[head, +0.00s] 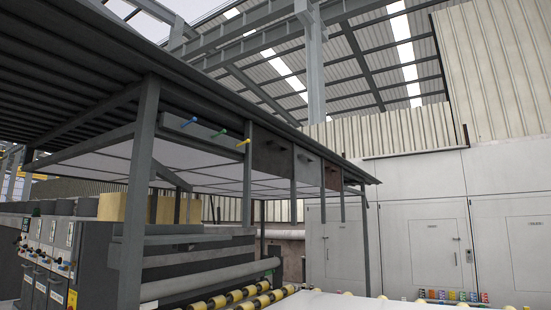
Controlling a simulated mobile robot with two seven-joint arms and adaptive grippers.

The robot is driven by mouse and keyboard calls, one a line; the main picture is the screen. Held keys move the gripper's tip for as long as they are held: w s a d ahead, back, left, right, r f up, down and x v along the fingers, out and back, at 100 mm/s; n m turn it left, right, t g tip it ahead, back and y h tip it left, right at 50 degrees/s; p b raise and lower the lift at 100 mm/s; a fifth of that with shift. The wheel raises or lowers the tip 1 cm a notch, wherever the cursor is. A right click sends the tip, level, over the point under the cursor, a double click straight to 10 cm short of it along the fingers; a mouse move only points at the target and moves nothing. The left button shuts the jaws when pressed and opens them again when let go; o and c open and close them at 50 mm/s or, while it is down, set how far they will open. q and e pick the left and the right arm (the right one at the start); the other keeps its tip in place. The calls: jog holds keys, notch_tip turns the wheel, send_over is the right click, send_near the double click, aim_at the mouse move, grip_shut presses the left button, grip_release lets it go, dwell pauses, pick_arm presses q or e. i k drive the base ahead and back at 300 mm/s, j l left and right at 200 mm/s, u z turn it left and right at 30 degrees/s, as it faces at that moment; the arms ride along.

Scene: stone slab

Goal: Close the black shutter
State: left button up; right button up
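A row of hanging panels sits under the front edge of a dark canopy (70,60) in the head view. One is a dark grey panel (271,153) with a small dark handle; beside it are a lighter grey panel (307,172) and a brownish panel (332,177). The dark grey one is the closest match to a black shutter, but I cannot tell for sure, nor whether it is open or shut. Neither of my grippers shows in this view.
A long grey box (205,133) with blue, green and yellow knobs hangs left of the panels. Dark posts (138,200) hold up the canopy. Below is a machine with yellow-ringed rollers (235,297). White wall cabinets (420,245) stand at the right.

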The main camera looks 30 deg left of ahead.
aim_at(272, 154)
jog(key=i+j+z, duration=0.15)
jog(key=i+j, duration=0.4)
jog(key=i+j+z, duration=0.15)
jog(key=i+j, duration=0.35)
jog(key=j, duration=0.25)
